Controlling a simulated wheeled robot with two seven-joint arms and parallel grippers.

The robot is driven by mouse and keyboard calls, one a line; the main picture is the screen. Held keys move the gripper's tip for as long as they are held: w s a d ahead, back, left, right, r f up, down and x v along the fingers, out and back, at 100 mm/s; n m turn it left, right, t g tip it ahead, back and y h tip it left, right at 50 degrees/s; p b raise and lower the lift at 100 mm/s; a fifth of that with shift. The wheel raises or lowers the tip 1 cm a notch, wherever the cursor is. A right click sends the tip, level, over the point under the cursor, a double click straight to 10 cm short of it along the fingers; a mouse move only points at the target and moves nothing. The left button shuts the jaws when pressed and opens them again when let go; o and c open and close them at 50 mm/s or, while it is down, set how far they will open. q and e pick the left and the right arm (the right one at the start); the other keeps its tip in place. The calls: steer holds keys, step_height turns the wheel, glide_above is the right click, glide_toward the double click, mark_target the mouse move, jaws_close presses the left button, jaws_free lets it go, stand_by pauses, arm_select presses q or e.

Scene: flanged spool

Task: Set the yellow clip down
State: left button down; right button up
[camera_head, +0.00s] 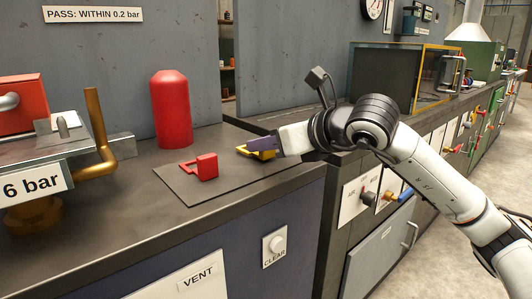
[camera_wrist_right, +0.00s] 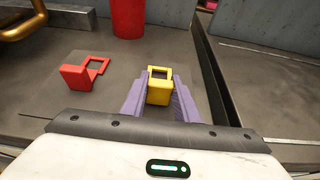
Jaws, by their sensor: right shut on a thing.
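The yellow clip (camera_head: 262,153) is at the right part of the dark mat (camera_head: 222,184) on the bench, low over or touching it; I cannot tell which. My right gripper (camera_head: 266,147) is shut on the yellow clip, which shows between the purple fingers in the right wrist view (camera_wrist_right: 159,88). The clip's open loop points away from the gripper. A red clip (camera_head: 206,167) lies on the mat to the left, apart from the gripper, and also shows in the right wrist view (camera_wrist_right: 78,77). My left gripper is not in view.
A red cylinder (camera_head: 171,108) stands behind the mat. A brass pipe (camera_head: 98,135) and a "6 bar" sign (camera_head: 32,187) are at the left. A gap (camera_wrist_right: 208,75) beside the bench runs right of the gripper. The front of the mat is clear.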

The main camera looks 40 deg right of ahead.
steer(key=shift+f, duration=0.3)
steer(key=shift+f, duration=0.2)
steer(key=o, duration=1)
steer(key=shift+r, duration=0.1)
